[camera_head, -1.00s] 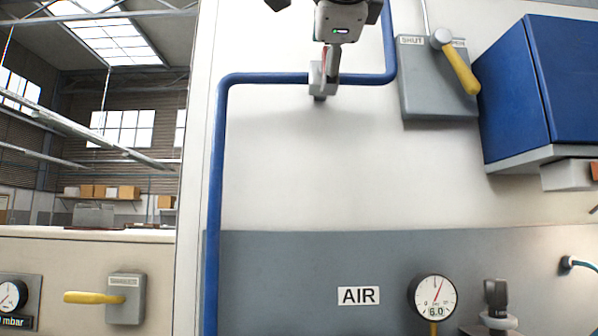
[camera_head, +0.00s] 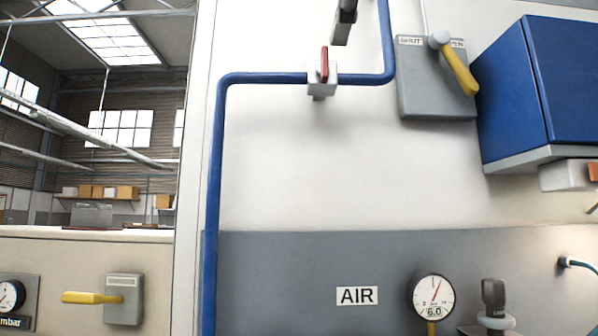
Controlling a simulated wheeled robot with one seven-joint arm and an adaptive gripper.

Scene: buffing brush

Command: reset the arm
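My gripper (camera_head: 342,30) shows only in part at the top edge of the head view. Its fingers point down, and the rest of it is out of frame. I see it nearly edge-on, so I cannot tell whether the fingers are apart. It appears above and slightly right of a small grey valve (camera_head: 321,89) with an upright red handle (camera_head: 324,65). There is a visible gap between the fingertips and that handle. I see nothing held.
The valve sits on a blue pipe (camera_head: 214,200). To the right are a grey box with a yellow lever (camera_head: 460,72) and a protruding blue cabinet (camera_head: 540,90). Below are an AIR label (camera_head: 357,296) and a gauge (camera_head: 433,295). The white wall between is clear.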

